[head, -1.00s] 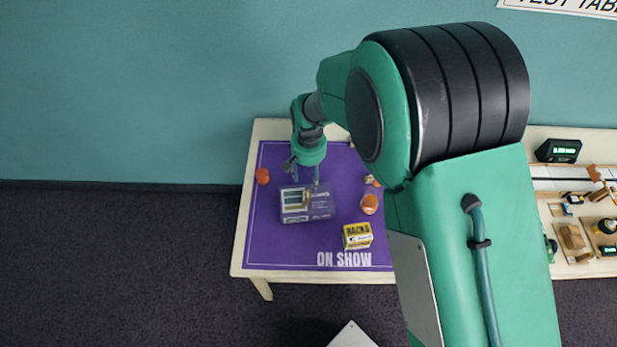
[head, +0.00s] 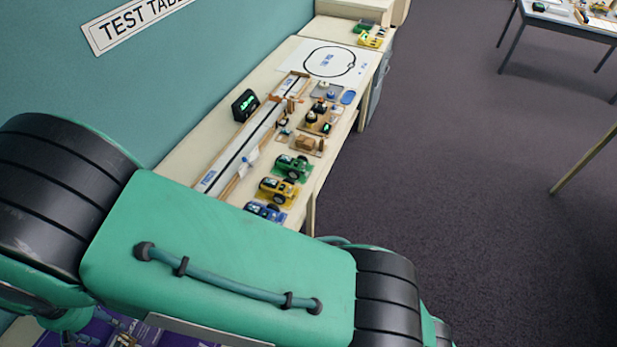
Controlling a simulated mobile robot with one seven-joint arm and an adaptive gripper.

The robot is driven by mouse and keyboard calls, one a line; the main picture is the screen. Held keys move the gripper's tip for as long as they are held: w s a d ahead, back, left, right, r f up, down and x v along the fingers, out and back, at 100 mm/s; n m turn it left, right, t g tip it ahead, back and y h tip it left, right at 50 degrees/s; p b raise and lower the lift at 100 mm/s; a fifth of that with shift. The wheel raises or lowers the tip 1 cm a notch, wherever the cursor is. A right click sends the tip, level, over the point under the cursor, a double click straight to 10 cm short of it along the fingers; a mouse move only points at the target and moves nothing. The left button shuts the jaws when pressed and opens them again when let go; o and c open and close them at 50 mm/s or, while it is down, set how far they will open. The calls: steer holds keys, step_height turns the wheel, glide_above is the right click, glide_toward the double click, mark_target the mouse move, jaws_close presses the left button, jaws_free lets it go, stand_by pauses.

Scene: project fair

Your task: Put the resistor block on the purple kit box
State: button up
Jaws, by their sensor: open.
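My gripper (head: 82,339) is only partly in view at the bottom left edge of the head view, below my green wrist, over the purple mat (head: 108,322). Its jaws are open. A sliver of what looks like the purple kit box (head: 146,335) shows to the right of it, mostly cut off by the frame and by my arm. I cannot make out the resistor block for certain. Small wooden blocks (head: 307,144) lie on the test table, too small to identify.
The long test table (head: 180,168) along the wall holds a straight track, a black display (head: 245,105), several small vehicles such as a green one (head: 293,166), and a white sheet (head: 335,60) with an oval track. Open dark floor (head: 450,170) lies right. Another table (head: 565,28) stands far right.

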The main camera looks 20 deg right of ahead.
steer(key=w+d+r+m, duration=0.1)
steer(key=w+d+r, duration=0.3)
steer(key=d+r, duration=0.3)
steer(key=w+d+r+m+t+y, duration=0.1)
steer(key=w+d+r, duration=0.3)
steer(key=d+r, duration=0.4)
steer(key=w+d+r+m, duration=0.1)
steer(key=w+d+r, duration=0.4)
steer(key=d+r, duration=0.2)
steer(key=s+d+r+m+t, duration=0.1)
steer(key=d+r, duration=0.5)
steer(key=d, duration=0.4)
steer(key=s+d+r+m+t, duration=0.1)
steer(key=d+r, duration=0.5)
steer(key=d, duration=0.3)
steer(key=s+d+r+m+t, duration=0.1)
steer(key=s+d+r+m, duration=0.1)
steer(key=s+d, duration=0.6)
steer(key=s+d+r+m+t+h, duration=0.1)
steer(key=s+d+r+m, duration=0.1)
steer(key=s+d, duration=0.6)
steer(key=d+r, duration=0.1)
steer(key=d, duration=0.5)
steer(key=shift+s+d+t, duration=0.2)
steer(key=shift+d+t, duration=0.1)
steer(key=shift+d, duration=0.05)
